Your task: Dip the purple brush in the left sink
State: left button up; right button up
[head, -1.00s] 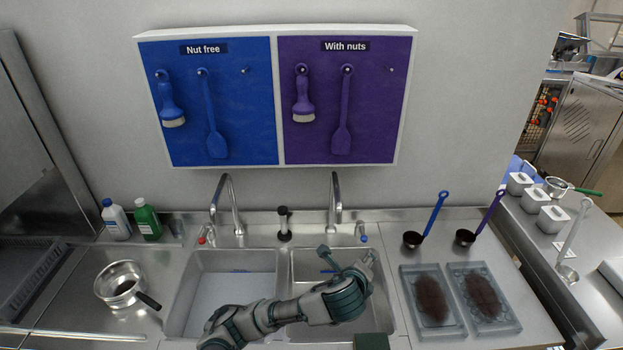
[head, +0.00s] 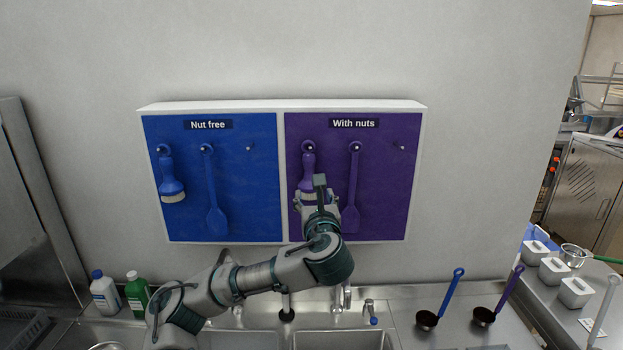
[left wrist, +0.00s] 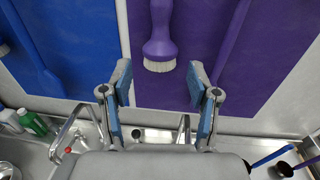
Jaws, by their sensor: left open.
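The purple brush (head: 308,165) hangs from a peg on the purple "With nuts" panel. Its lower part is partly hidden behind my left gripper (head: 317,190) in the head view. In the left wrist view the purple brush (left wrist: 160,35) hangs bristles down, just beyond and between the fingertips. My left gripper (left wrist: 158,80) is open and empty there, with a finger on each side and apart from the brush. The left sink (head: 240,340) shows only at its back edge at the bottom of the head view. My right gripper is not in view.
A purple spatula (head: 351,215) hangs close to the right of the brush. A blue brush (head: 171,180) and blue spatula (head: 213,200) hang on the blue panel. Faucets rise behind the sinks. Two bottles (head: 105,295) stand left; two ladles (head: 427,318) stand right.

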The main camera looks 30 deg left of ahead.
aim_at(310, 177)
pick_arm(q)
jog(key=x, duration=0.3)
jog(key=p+x, duration=0.1)
jog(key=x, duration=0.2)
jog(key=shift+a, duration=0.55)
jog(key=w, duration=0.1)
jog(key=w+a+p, duration=0.1)
jog(key=w, duration=0.1)
jog(key=shift+w+a, duration=0.1)
jog(key=shift+w, duration=0.2)
jog(key=shift+w+a, duration=0.15)
jog(key=shift+w, duration=0.35)
jog(key=shift+w+a, duration=0.1)
jog(key=shift+a, duration=0.4)
jog(key=shift+c, duration=0.3)
jog(key=shift+a+f, duration=0.1)
jog(key=shift+a, duration=0.15)
jog(key=c, duration=0.8)
grip_shut()
jog(key=shift+d, duration=0.5)
